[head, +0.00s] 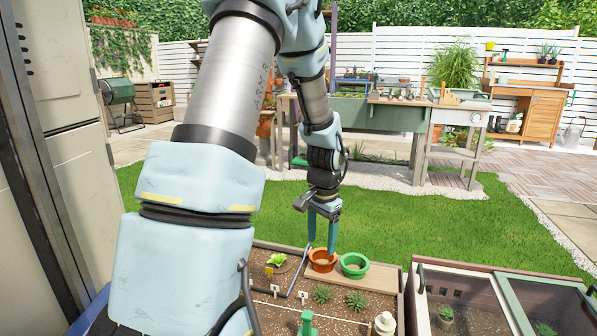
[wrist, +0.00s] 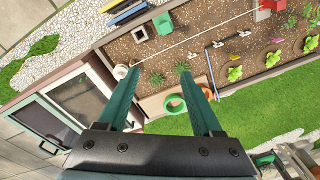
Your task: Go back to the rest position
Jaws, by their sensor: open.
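My gripper (head: 322,246) hangs from my arm, pointing down above the far edge of the soil bed. Its two green fingers stand apart in the wrist view (wrist: 159,74), with nothing between them. In the head view, the fingers are above and behind an orange pot (head: 322,262) and a green pot (head: 354,270). The green pot also shows in the wrist view (wrist: 175,104), between the fingers but farther below. The orange pot is partly hidden there by the right finger. No rest position is marked in view.
The soil bed (head: 278,316) holds small plants, labels and a thin white line. A glass-lidded cold frame (head: 480,272) stands at its right. Lawn (head: 420,222) lies open behind. A potting bench (head: 380,112) stands farther back. A tall grey cabinet (head: 60,110) is at left.

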